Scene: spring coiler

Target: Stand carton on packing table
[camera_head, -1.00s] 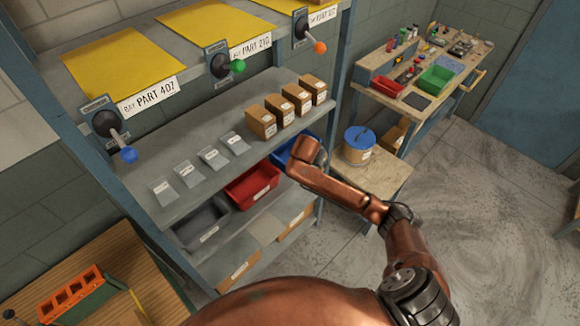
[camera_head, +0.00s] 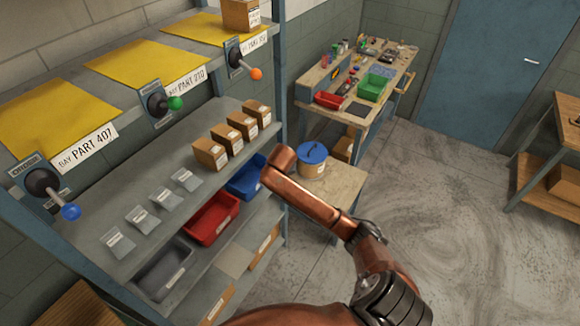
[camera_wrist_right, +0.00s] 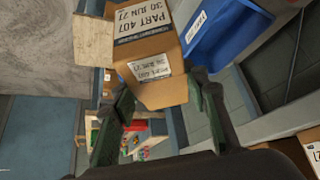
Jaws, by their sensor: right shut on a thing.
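In the right wrist view a brown carton (camera_wrist_right: 160,94) labelled "PART 407 30 RUN 21" sits between the fingers of my right gripper (camera_wrist_right: 168,102), which is shut on it. The carton appears tilted in that view. In the head view my right arm reaches in from the bottom, but its gripper and the held carton are hidden there. My left gripper is in neither view. No table carries a readable packing label; a wooden table (camera_head: 572,140) stands at the right edge and a small table (camera_head: 338,184) holds a blue-lidded tub (camera_head: 312,162).
Several cartons (camera_head: 211,154) stand on the middle shelf (camera_head: 160,232), above red (camera_head: 212,218), blue (camera_head: 246,178) and grey bins. Another carton (camera_head: 240,15) stands on the top shelf. A workbench (camera_head: 352,110) with tools is behind. The floor (camera_head: 450,200) at right is open.

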